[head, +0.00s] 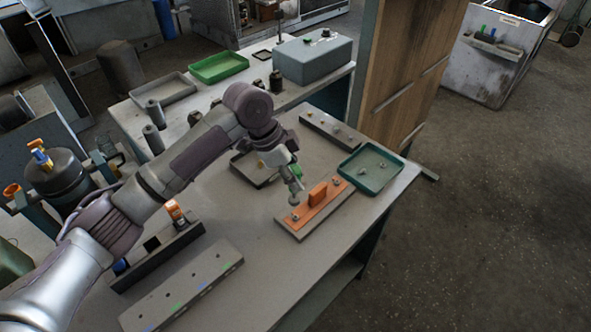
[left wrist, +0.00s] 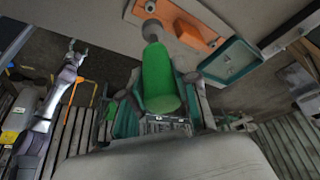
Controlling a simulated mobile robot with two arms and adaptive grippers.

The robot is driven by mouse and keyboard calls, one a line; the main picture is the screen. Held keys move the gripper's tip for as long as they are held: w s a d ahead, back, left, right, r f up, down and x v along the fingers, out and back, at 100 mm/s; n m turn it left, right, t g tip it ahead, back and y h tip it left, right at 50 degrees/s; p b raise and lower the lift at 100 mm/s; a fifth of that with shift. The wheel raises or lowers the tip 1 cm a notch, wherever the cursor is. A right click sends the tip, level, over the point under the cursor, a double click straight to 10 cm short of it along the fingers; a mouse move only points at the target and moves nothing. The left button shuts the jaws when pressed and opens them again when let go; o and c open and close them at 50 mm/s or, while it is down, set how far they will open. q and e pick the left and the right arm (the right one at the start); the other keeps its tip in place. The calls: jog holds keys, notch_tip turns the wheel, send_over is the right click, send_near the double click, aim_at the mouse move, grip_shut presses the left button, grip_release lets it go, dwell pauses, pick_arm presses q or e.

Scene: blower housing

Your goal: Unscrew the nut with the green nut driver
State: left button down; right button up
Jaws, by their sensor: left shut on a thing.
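The green nut driver (head: 296,171) is in my left gripper (head: 294,180), above the left end of the orange plate (head: 318,208). In the left wrist view its green handle (left wrist: 160,80) is between the fingers and its grey socket end (left wrist: 154,31) points at the plate. A small nut (head: 295,217) shows at the plate's near left end, and another (head: 336,183) at its far right end. I cannot tell whether the socket touches anything. My right gripper (left wrist: 77,46) shows small in the left wrist view, its fingers apart, empty, away from the plate.
An upright orange block (head: 317,194) stands mid-plate. A grey rack (head: 182,290) and a tool holder (head: 157,255) are at the front left. Bare tabletop lies in front of the plate.

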aim_at(295, 198)
pick_arm(q)
jog(key=shift+d, duration=0.25)
jog(key=shift+a+f+b, duration=0.1)
jog(key=shift+f+b, duration=0.25)
jog(key=shift+b, duration=0.05)
notch_tip(295, 198, down, 4)
jog(key=b, duration=0.4)
jog(key=shift+f, duration=0.55)
pick_arm(e)
jog(key=f, duration=0.4)
jog(key=shift+w+d+f, duration=0.15)
jog(key=shift+w+f, duration=0.05)
jog(key=shift+f, duration=0.15)
pick_arm(q)
jog(key=shift+f, duration=0.25)
pick_arm(e)
jog(key=shift+r, duration=0.2)
